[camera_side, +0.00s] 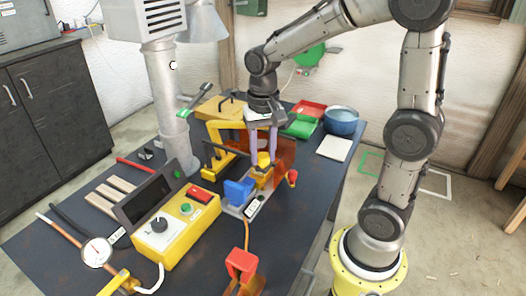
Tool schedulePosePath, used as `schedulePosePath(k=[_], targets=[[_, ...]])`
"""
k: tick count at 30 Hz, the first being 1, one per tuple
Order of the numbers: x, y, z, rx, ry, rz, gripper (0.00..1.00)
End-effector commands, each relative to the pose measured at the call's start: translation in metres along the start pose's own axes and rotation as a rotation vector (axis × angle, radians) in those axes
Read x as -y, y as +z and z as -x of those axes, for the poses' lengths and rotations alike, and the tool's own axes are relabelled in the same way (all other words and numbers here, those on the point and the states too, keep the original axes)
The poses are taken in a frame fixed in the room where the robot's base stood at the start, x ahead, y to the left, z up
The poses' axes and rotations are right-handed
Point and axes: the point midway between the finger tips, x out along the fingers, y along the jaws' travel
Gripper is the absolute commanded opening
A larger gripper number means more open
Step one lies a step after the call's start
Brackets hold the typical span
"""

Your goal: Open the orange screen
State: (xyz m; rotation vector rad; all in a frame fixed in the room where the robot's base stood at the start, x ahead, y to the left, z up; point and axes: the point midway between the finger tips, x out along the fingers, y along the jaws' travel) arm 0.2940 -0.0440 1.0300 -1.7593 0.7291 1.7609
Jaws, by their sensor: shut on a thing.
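The orange screen (286,153) is a see-through orange-brown panel at the yellow machine in the middle of the table. It stands roughly upright, right behind and beside my fingers. My gripper (264,162) points straight down in front of it, with its two pale purple fingers low over the machine. The fingers are shut on a small part at the screen, which looks like its handle. The fingers hide most of this part and the left stretch of the screen.
A yellow frame (215,147) rises left of my gripper, and a blue block (239,191) sits in front. A yellow control box (178,222) stands front left. A red knob (292,178) lies close right. A blue bowl (341,120) and white sheet (334,148) are back right.

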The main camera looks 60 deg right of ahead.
Motion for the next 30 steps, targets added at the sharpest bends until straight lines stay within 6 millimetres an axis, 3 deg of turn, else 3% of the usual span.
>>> schedulePosePath(k=[7, 21, 30], targets=[[-0.016, -0.016, 0.001, -0.003, -0.001, -0.007, 0.00], [-0.099, -0.098, 0.001, -0.004, 0.000, -0.007, 0.00], [-0.127, -0.128, 0.002, -0.005, 0.000, -0.001, 0.00]])
